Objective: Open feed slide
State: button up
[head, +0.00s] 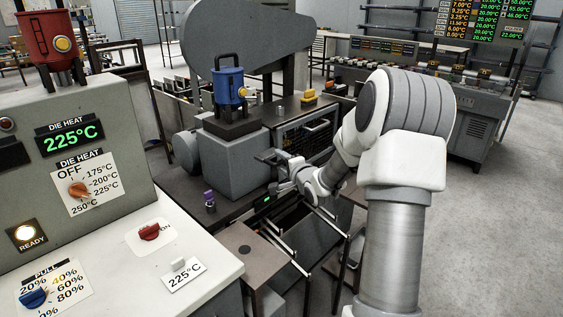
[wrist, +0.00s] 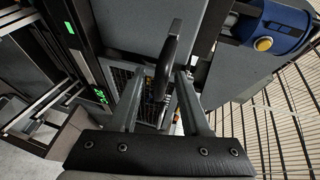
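A grey machine block (head: 236,163) stands in the middle of the head view, with a blue hopper (head: 229,88) on a dark base on top. My gripper (head: 273,172) is at the block's right side, below the hopper. In the wrist view my gripper (wrist: 160,78) has its two fingers apart. A dark upright bar (wrist: 172,50), perhaps the feed slide's handle, shows between them, closer to the right finger; I cannot tell whether it touches. The blue hopper with its yellow button also shows in the wrist view (wrist: 272,28). No part is clearly recognisable as the slide itself.
A control panel (head: 110,140) with dials and a 225°C display fills the left, a red hopper (head: 47,42) on top. A purple-topped piece (head: 209,199) sits on the machine bed. A dark wheel guard (head: 262,40) rises behind. Open floor (head: 490,230) lies to the right.

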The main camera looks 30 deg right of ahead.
jog(key=d+p+v, duration=0.1)
jog(key=p+v, duration=0.1)
jog(key=v, duration=1.5)
jog(key=shift+s+a, duration=0.25)
jog(key=shift+a, duration=0.25)
